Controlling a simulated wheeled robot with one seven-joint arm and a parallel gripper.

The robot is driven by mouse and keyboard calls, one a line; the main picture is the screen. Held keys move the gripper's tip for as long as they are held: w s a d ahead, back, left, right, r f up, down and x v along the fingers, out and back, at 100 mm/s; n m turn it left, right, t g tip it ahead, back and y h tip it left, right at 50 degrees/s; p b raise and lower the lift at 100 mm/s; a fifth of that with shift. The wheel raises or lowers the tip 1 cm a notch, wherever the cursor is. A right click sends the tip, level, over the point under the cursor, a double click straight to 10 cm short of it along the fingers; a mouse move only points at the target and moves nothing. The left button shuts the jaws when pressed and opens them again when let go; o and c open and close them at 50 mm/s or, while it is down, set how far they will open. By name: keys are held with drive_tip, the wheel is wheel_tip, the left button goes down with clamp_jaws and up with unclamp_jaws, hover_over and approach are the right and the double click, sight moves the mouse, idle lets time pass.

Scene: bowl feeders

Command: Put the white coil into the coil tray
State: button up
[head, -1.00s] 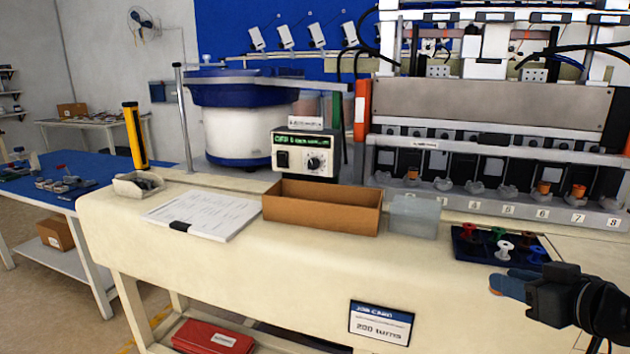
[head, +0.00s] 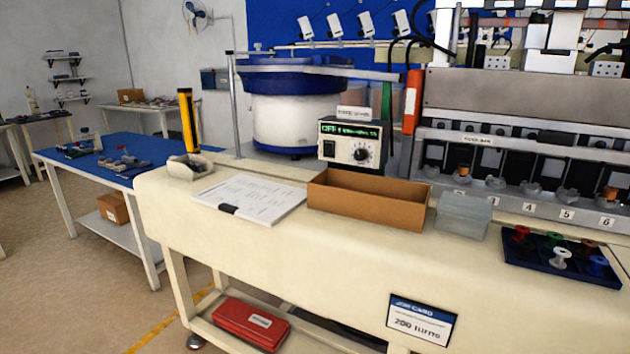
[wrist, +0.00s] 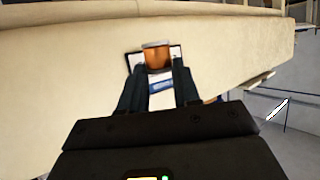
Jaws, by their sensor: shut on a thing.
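My gripper (wrist: 157,75) shows in the wrist view only, shut on a copper-coloured coil (wrist: 156,57) with a pale rim at its top edge. The coil is held between the fingertips, in front of the cream bench. The rest of the coil's body is hidden by the fingers. In the head view, a dark blue tray (head: 540,276) at the right of the bench holds small red, green, brown, white and blue spools; the white spool (head: 561,257) stands near its front. I cannot tell which container is the coil tray.
An open cardboard box (head: 366,205) and a grey translucent box (head: 462,215) stand on the bench. Papers (head: 250,198) lie left of them. A job card (head: 421,320) is on the bench front. The winding machine (head: 520,150) stands behind. Floor at left is clear.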

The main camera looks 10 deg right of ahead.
drive_tip(key=a+f, duration=0.5)
drive_tip(key=f, duration=0.2)
drive_tip(key=shift+s+f, duration=0.15)
drive_tip(key=shift+s, duration=0.15)
drive_tip(key=shift+w+a, duration=0.1)
drive_tip(key=shift+w, duration=0.1)
